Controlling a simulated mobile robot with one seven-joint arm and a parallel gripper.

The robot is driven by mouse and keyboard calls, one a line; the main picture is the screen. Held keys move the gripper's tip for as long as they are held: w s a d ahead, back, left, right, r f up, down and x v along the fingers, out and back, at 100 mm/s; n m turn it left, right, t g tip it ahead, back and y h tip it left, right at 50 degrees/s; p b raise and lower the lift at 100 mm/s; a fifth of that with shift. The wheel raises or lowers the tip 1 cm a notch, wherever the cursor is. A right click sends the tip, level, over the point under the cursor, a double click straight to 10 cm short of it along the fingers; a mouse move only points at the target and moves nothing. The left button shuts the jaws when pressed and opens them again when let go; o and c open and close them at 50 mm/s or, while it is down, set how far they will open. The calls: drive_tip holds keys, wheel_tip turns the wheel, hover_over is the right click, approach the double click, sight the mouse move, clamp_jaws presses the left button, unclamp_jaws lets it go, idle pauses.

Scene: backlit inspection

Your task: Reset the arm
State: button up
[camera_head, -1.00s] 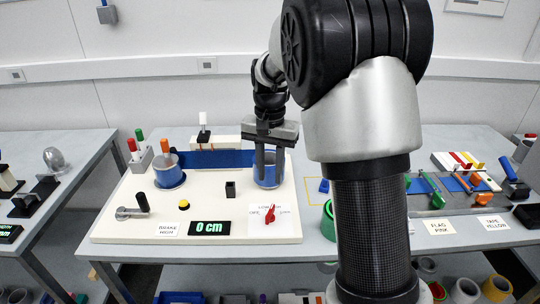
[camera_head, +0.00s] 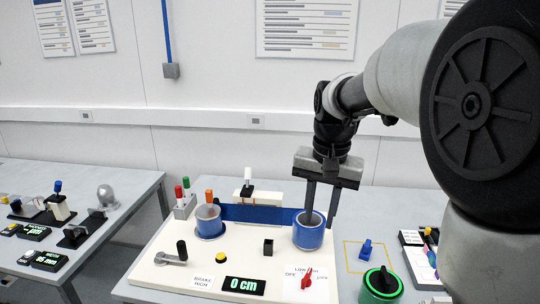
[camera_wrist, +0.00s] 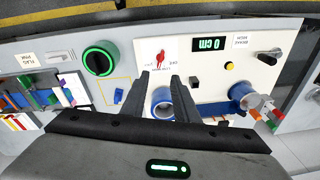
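My gripper (camera_head: 320,220) points down at the blue ring-shaped roll (camera_head: 308,238) on the white board (camera_head: 210,265). Its two dark fingers are apart, with a clear gap and nothing held between them. In the head view the fingertips overlap the roll's upper rim; I cannot tell whether they touch it. In the wrist view the gripper (camera_wrist: 163,74) shows both fingers spread, with the blue roll (camera_wrist: 162,101) seen between and beyond them. My arm reaches in from the right and hides part of the table there.
The board also carries a second blue roll (camera_head: 209,226), a black-handled crank (camera_head: 172,257), a red lever (camera_head: 306,280) and a 0 cm display (camera_head: 242,286). A green-ringed dial (camera_head: 382,282) and blue block (camera_head: 366,250) lie to the right. Another table stands left.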

drive_tip(key=s+r+n+t+p, duration=0.2)
drive_tip(key=s+r, duration=0.1)
drive_tip(key=s, duration=0.6)
drive_tip(key=s+r+n+t+p, duration=0.2)
drive_tip(key=s+r, duration=0.2)
drive_tip(key=s, duration=0.6)
drive_tip(key=shift+s+n+p, duration=0.3)
drive_tip(key=shift+n, duration=0.1)
